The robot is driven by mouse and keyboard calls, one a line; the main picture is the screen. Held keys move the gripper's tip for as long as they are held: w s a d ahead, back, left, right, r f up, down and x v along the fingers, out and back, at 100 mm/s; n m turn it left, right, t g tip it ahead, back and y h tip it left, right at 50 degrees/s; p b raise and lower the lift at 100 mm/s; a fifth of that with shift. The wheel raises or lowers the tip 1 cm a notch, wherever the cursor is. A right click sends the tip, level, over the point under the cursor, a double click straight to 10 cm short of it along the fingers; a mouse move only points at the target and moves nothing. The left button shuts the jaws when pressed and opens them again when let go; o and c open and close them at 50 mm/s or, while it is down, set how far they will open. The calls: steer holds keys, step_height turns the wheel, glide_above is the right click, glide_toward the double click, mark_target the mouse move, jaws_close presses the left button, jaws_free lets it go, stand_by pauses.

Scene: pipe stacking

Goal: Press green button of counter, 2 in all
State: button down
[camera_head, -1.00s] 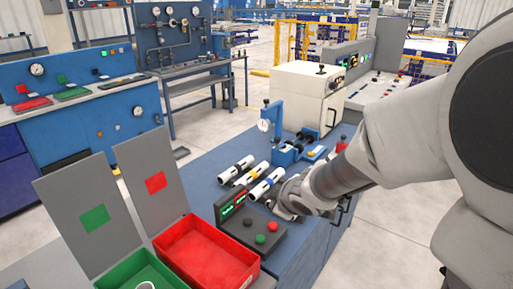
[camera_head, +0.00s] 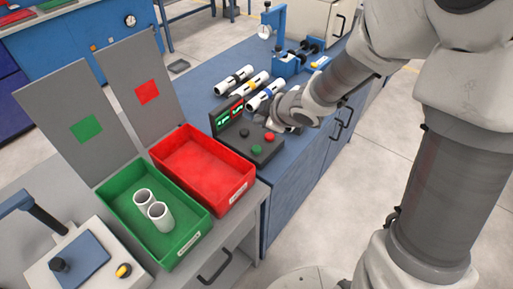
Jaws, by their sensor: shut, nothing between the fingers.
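The counter (camera_head: 262,158) is a dark box with a lit green and red display on its raised back. The green button (camera_head: 256,149) sits at its front, with a red button (camera_head: 269,136) to the right and a black button (camera_head: 244,132) behind. My gripper (camera_head: 272,124) is shut and empty, just behind the red button at the counter's far right side. Its fingertips are small and partly hidden by my wrist. It appears apart from the green button, which is uncovered.
A red tray (camera_head: 238,198) stands left of the counter. Several white pipes (camera_head: 233,80) lie behind the counter, near a blue gauge stand (camera_head: 283,62). The blue bench top (camera_head: 200,100) has free room.

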mark_target(260, 150)
steer(key=shift+f+b, duration=4.05)
steer(key=shift+f, duration=0.2)
steer(key=shift+f, duration=0.1)
steer(key=shift+f+b, duration=0.3)
steer(key=shift+f+b, duration=0.45)
steer(key=shift+f, duration=0.05)
steer(key=shift+r, duration=0.1)
steer(key=shift+r+p, duration=0.8)
steer(key=shift+p, duration=0.15)
steer(key=shift+r, duration=0.1)
step_height(260, 150, up, 5)
steer(key=p, duration=0.5)
stand_by(1.0)
